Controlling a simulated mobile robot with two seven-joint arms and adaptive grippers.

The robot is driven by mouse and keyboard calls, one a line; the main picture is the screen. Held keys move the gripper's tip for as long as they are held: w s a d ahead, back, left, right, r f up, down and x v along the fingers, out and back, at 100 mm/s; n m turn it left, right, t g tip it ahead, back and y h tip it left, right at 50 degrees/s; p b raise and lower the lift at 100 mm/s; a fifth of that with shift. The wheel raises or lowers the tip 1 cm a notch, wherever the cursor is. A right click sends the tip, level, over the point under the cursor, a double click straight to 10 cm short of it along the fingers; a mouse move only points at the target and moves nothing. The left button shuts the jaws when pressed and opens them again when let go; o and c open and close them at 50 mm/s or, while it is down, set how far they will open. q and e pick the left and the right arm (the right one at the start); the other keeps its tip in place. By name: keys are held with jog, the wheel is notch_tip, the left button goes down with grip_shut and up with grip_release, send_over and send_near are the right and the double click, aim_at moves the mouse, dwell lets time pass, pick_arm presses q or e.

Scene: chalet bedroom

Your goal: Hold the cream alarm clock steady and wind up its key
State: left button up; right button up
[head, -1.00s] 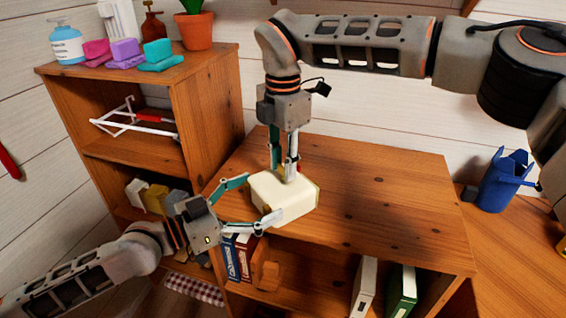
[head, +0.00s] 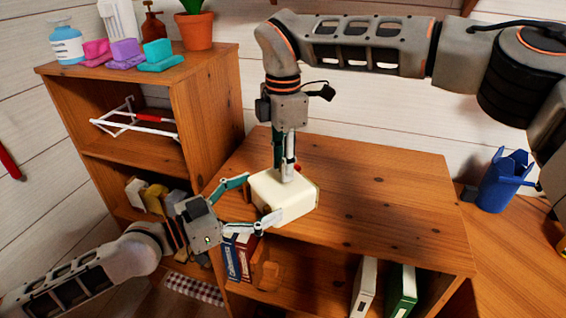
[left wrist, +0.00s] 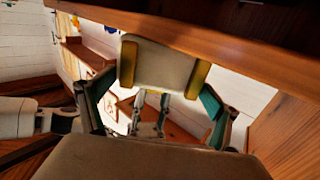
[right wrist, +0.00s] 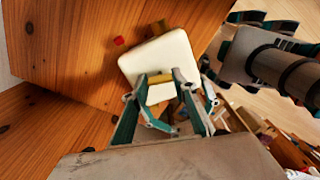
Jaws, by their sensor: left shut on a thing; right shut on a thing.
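The cream alarm clock (head: 285,199) is a rounded box with gold edges at the left front edge of the wooden cabinet top. It also shows in the left wrist view (left wrist: 158,66) and right wrist view (right wrist: 160,54). My left gripper (head: 256,201) is shut on the clock, one finger on either side. My right gripper (head: 284,174) points straight down at the clock's top, its fingertips close together. It is shut on the key, which its fingers largely hide.
The cabinet top (head: 390,200) is otherwise clear to the right. A taller shelf (head: 215,110) stands at the left with bottles, colored blocks and a potted plant (head: 198,28). A blue container (head: 497,188) stands right.

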jog(key=o, duration=1.1)
notch_tip(320, 180, up, 12)
jog(key=shift+r, duration=0.1)
pick_arm(q)
jog(key=o, duration=1.3)
jog(key=shift+c, duration=0.2)
